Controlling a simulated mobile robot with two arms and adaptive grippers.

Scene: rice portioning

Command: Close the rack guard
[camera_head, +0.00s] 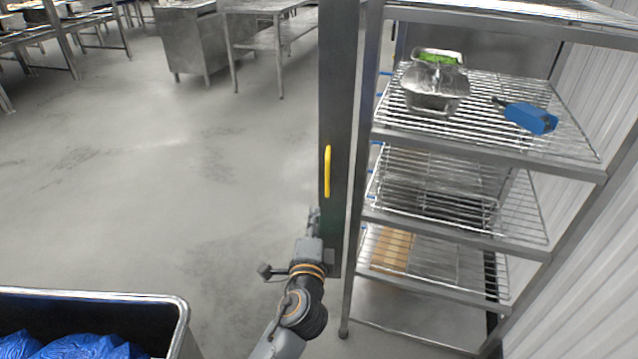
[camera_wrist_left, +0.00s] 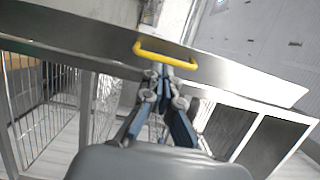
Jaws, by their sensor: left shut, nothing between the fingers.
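The rack guard (camera_head: 337,90) is a tall dark panel with a yellow handle (camera_head: 327,171). It stands upright at the left side of the wire rack (camera_head: 480,160), and the shelf fronts are uncovered. In the left wrist view the guard (camera_wrist_left: 235,80) crosses the picture as a grey band, with the yellow handle (camera_wrist_left: 165,53) just beyond my fingertips. My left gripper (camera_head: 313,214) is at the guard's left side, a little below the handle. In the wrist view the left gripper (camera_wrist_left: 160,70) is shut and empty; contact with the guard cannot be told. My right gripper is not in view.
The rack holds a metal container (camera_head: 435,92) with green contents, a blue object (camera_head: 530,117) and a brown box (camera_head: 391,249). A dark bin (camera_head: 180,310) with blue bags stands at the lower left. Steel tables (camera_head: 265,12) are at the back. The floor left of the guard is clear.

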